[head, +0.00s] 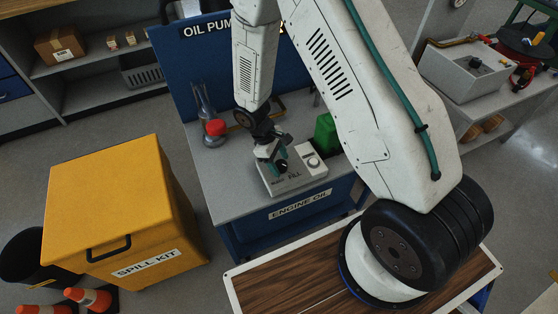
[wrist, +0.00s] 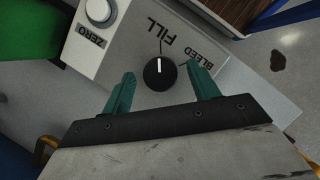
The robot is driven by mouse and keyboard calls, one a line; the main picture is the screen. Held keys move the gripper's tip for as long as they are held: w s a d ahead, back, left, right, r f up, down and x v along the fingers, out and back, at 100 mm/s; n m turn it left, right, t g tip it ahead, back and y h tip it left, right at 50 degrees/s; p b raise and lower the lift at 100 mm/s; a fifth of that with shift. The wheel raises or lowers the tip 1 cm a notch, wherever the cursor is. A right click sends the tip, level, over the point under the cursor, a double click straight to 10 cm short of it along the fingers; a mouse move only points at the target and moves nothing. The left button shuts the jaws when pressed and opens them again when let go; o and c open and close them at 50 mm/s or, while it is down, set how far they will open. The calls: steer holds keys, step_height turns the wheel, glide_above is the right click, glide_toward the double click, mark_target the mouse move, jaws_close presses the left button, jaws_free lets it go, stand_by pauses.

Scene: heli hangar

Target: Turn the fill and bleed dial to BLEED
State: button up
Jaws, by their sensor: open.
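The fill and bleed dial (wrist: 160,74) is a round black knob with a white pointer line, on a grey control box (head: 297,184). In the wrist view its line points up the picture, toward the FILL label (wrist: 157,37). The BLEED label (wrist: 196,55) is to the right of the knob. My gripper (wrist: 163,84) is open, with one teal finger on each side of the dial and a gap on both sides. In the head view my gripper (head: 275,161) is over the box and hides most of the dial.
A white ZERO button (wrist: 99,11) is on the same box. A green container (head: 326,132) stands behind it, and a red-topped can (head: 214,128) is to the left on the bench. A yellow spill kit box (head: 118,208) stands on the floor at left.

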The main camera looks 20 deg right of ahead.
steer(key=shift+f, duration=0.1)
steer(key=c, duration=1)
steer(key=shift+o, duration=0.2)
steer(key=shift+m, duration=0.3)
steer(key=m+y, duration=0.1)
steer(key=m, duration=0.1)
steer(key=shift+d+m+g, duration=0.1)
steer(key=shift+m+g, duration=0.3)
steer(key=m+y, duration=0.1)
steer(key=m, duration=0.2)
steer(key=shift+d+m+y, duration=0.1)
steer(key=shift+m+y, duration=0.2)
steer(key=shift+m, duration=0.1)
steer(key=m+y, duration=0.1)
steer(key=m, duration=0.2)
steer(key=m+y, duration=0.1)
steer(key=m, duration=0.2)
steer(key=shift+d+m, duration=0.15)
steer(key=shift+m, duration=0.15)
steer(key=shift+y, duration=0.3)
steer(key=o, duration=1)
steer(key=shift+c, duration=0.2)
